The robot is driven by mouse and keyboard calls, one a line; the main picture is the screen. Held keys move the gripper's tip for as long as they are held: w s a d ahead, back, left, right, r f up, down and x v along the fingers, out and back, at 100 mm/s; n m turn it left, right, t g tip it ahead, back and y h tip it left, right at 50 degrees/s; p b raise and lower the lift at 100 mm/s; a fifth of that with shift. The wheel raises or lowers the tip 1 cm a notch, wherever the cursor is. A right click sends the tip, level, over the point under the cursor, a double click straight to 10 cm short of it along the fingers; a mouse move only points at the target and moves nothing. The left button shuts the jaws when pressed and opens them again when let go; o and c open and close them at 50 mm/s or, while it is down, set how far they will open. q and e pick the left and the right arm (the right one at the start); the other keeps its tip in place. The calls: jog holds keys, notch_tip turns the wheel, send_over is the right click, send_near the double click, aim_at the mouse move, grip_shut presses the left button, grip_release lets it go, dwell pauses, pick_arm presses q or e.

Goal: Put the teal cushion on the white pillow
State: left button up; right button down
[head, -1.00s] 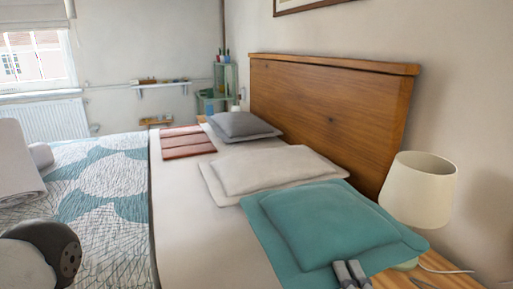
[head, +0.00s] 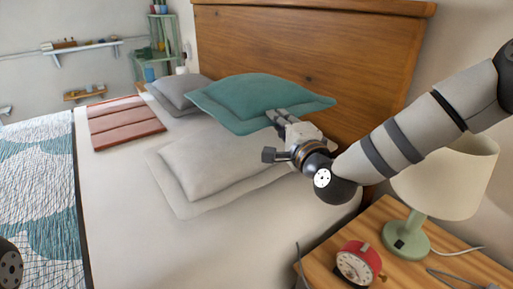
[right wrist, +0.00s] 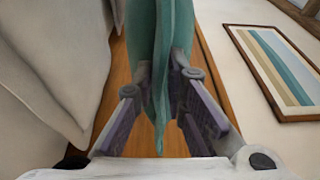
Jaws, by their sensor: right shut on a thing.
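The teal cushion (head: 262,98) is held up above the bed in front of the headboard. My right gripper (head: 276,118) is shut on its near edge. In the right wrist view the cushion (right wrist: 163,70) stands edge-on between the two fingers (right wrist: 163,95). The white pillow (head: 215,165) lies on the bed below the cushion, which covers part of its far side in the head view. I cannot tell the height of the gap between them. My left gripper is not in view.
A grey cushion (head: 172,92) and a folded red item (head: 122,128) lie on the bed to the left. The wooden headboard (head: 310,55) stands behind. A bedside table (head: 325,262) at the right holds a lamp (head: 450,175) and red alarm clock (head: 358,262).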

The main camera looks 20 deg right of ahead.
jog(key=w+a+f+b, duration=0.1)
jog(key=w+a+f, duration=0.2)
jog(key=f, duration=0.6)
jog(key=shift+w+f+b, duration=0.25)
jog(key=shift+w+b, duration=0.05)
jog(key=shift+b, duration=0.1)
jog(key=c, duration=1.6)
grip_release()
jog(key=shift+c, duration=0.2)
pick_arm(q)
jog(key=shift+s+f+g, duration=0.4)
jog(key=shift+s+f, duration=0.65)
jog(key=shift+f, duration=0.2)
